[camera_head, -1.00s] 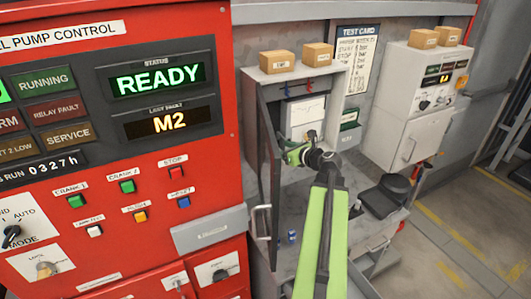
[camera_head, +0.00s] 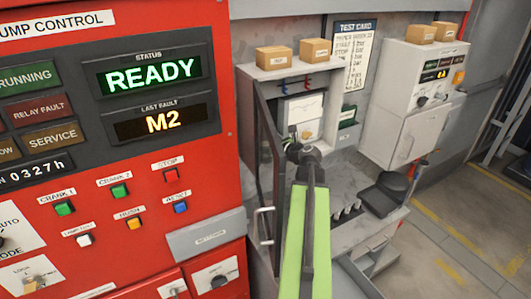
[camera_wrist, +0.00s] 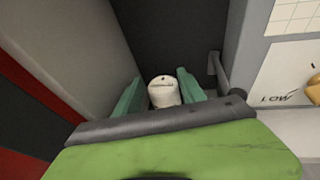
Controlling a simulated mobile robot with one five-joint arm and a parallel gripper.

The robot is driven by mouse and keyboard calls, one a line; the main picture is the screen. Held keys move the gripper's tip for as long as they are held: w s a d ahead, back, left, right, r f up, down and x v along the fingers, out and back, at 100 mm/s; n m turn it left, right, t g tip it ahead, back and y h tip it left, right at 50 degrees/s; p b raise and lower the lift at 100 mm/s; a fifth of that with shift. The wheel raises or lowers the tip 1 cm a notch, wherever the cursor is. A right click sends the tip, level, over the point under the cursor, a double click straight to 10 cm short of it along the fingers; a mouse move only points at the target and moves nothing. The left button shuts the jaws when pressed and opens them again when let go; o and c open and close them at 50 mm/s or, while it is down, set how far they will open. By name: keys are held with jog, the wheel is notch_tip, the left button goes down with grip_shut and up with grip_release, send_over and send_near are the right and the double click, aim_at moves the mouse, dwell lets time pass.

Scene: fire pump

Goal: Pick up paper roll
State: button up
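The paper roll (camera_wrist: 164,92) is a small white cylinder with a dark mark on its top, seen in the wrist view in front of a dark panel. My gripper (camera_wrist: 163,88) has its two green fingers apart, one on each side of the roll. A narrow gap shows at the left finger; I cannot tell whether the right finger touches the roll. In the head view my gripper (camera_head: 295,146) is at the open grey cabinet (camera_head: 325,95), mostly hidden behind my arm. I cannot make out the roll there.
The cabinet's open door (camera_head: 265,150) stands close on the left of my arm. The red pump control panel (camera_head: 120,160) fills the left. A grey bench (camera_head: 350,235) lies below, with small grey cylinders (camera_head: 347,208) on it.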

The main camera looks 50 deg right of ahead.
jog(key=shift+d, duration=0.15)
grip_shut()
jog(key=shift+r, duration=0.1)
